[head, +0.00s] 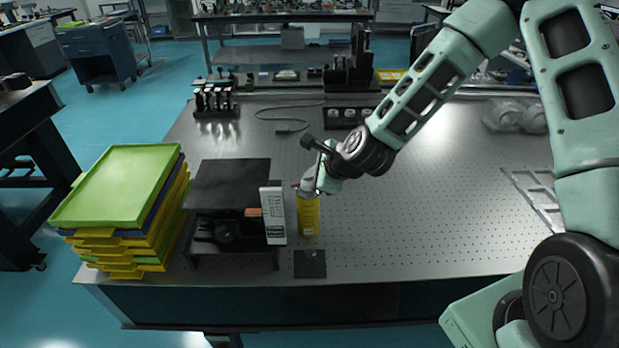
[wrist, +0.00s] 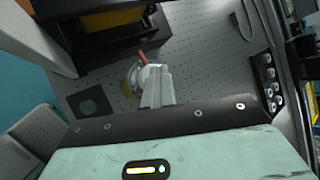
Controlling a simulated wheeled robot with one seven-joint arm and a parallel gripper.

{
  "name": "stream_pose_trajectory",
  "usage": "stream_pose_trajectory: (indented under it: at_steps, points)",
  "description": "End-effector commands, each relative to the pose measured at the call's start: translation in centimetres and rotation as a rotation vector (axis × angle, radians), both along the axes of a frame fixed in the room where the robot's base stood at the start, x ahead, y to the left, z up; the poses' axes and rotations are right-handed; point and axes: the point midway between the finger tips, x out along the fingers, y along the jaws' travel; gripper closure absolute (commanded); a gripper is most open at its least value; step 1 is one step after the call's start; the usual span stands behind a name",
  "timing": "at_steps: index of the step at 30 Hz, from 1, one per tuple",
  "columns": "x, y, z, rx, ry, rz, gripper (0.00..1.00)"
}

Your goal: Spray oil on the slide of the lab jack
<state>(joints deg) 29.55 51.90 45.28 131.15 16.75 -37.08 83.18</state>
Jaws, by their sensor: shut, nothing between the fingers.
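The lab jack (head: 228,180) is black with a flat top plate and stands at the table's left front. Its slide is too dark to make out. A yellow spray can (head: 308,217) stands upright just right of it. In the wrist view the can (wrist: 127,86) is mostly hidden behind my fingers, with a red piece at its top. My gripper (head: 315,187) is at the can's top; its fingers (wrist: 158,88) are shut together with nothing between them. I cannot tell whether they touch the can.
A white box (head: 273,216) stands upright between jack and can. A black square pad (head: 310,264) lies in front of the can. Stacked green and yellow trays (head: 118,187) stand left of the jack. The perforated tabletop (head: 420,225) to the right is mostly clear.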

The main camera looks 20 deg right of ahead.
Motion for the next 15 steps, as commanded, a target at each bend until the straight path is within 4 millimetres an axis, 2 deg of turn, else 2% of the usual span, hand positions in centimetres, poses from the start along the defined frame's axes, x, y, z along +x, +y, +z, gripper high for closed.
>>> stream_pose_trajectory:
  at_steps: [15]
  points:
    - [-0.16,-0.11,0.88,0.0,0.005,-0.001,1.0]
